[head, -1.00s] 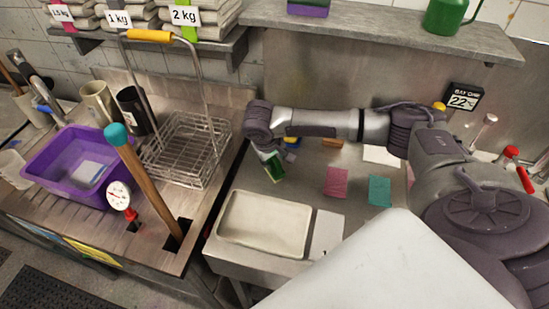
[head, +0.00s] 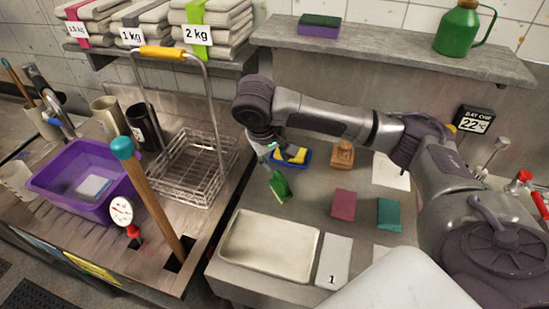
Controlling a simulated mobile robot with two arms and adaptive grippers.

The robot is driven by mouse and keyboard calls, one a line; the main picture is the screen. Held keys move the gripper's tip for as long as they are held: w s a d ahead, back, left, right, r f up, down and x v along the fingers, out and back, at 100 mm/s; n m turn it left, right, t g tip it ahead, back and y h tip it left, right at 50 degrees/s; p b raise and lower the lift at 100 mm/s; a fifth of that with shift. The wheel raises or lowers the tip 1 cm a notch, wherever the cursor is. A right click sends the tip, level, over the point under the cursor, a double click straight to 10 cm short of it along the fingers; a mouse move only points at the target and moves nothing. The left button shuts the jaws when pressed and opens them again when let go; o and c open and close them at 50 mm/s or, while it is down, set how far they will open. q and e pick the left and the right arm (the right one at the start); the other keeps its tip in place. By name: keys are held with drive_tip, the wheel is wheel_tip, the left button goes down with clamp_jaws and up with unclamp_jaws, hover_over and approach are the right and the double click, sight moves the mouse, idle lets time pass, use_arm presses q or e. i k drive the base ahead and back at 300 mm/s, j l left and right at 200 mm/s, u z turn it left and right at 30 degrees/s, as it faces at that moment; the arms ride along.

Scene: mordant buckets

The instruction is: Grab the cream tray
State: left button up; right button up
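The cream tray (head: 269,246) lies flat on the grey steel counter, at its near left part. It looks empty, and its whole rim shows. My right gripper (head: 272,158) points down above the counter, behind the tray and apart from it. A green object (head: 280,186) shows just below the gripper. I cannot tell whether the gripper holds it or whether its fingers are open or shut. My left gripper is not in view.
A numbered white card (head: 334,262) lies right of the tray. Pink (head: 343,205) and teal (head: 389,215) blocks and a blue dish (head: 291,157) are behind. Left stand a wire basket (head: 186,168), a wooden-handled tool (head: 150,205) and a purple tub (head: 84,177).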

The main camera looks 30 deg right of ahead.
sight(283, 249)
drive_tip(key=z, duration=0.95)
